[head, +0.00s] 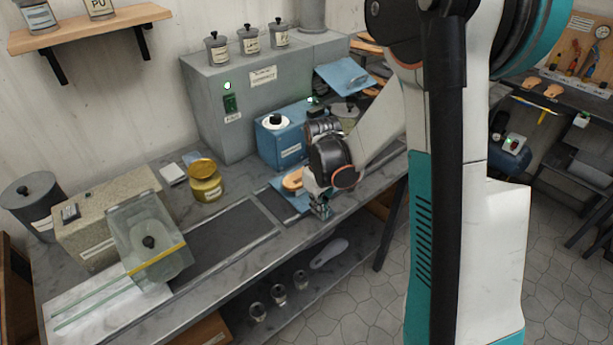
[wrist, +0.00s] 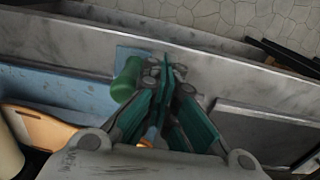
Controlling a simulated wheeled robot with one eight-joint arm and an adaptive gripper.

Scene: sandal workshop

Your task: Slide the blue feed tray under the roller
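The blue feed tray (head: 299,203) lies on the bench in front of the blue machine (head: 280,150), with a tan sole (head: 292,181) on it. In the wrist view the tray (wrist: 62,84) spans the left side, with the sole (wrist: 38,128) at lower left. A green knob (wrist: 127,80) stands at the tray's near end. My gripper (head: 321,209) is low at the tray's right end; in the wrist view its fingers (wrist: 165,72) meet close beside the knob, with nothing clearly between them. The roller is not clearly visible; my wrist covers part of the machine's front.
A brass-coloured jar (head: 205,182) and a clear guard (head: 148,240) stand to the left on the bench. A grey cabinet (head: 215,110) with a green light is behind. A dark plate (head: 225,240) lies left of the tray. The bench's front edge (wrist: 225,70) runs close to my gripper.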

